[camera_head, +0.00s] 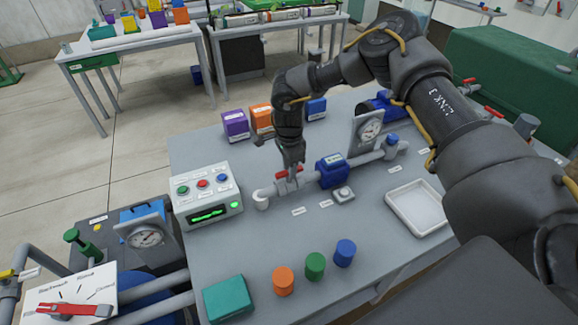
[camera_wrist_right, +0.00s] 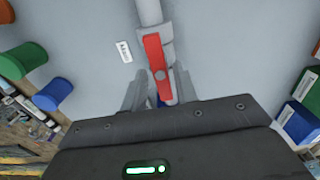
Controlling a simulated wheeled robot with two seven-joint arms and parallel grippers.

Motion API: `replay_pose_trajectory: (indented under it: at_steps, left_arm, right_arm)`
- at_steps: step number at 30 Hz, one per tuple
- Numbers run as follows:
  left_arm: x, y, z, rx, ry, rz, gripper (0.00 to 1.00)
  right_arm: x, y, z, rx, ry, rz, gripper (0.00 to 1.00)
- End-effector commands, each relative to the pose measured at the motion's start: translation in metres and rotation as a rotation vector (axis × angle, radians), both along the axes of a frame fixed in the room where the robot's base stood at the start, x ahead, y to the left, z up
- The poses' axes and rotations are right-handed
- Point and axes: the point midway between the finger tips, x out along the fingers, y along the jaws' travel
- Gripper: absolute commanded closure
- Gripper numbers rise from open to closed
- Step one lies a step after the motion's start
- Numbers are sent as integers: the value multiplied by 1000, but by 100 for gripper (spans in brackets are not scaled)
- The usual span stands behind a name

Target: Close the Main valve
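My right gripper (camera_head: 291,163) points down at the valve. My left gripper does not show.
A control box (camera_head: 207,197) with coloured buttons stands left of the valve. A blue flow meter (camera_head: 331,171), a gauge (camera_head: 369,131) and a white tray (camera_head: 417,207) are to the right. Orange (camera_head: 283,281), green (camera_head: 315,266) and blue (camera_head: 345,253) cylinders stand in front.

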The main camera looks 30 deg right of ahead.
Motion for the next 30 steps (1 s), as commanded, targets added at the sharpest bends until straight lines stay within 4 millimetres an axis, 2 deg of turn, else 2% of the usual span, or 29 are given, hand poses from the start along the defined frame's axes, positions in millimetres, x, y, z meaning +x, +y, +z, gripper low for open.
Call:
replay_pose_trajectory:
  at_steps: [1, 6, 14, 20, 30]
  left_arm:
    - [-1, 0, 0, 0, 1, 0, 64]
    - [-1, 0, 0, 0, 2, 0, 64]
    - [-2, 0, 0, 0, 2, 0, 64]
    - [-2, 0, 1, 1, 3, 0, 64]
    - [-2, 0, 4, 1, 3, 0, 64]
  right_arm:
    - [0, 0, 0, 0, 0, 0, 78]
    - [0, 0, 0, 0, 0, 0, 100]
    - [0, 0, 0, 1, 0, -15, 100]
    - [0, 0, 1, 2, 1, -88, 100]
    - [0, 0, 1, 3, 0, -369, 100]
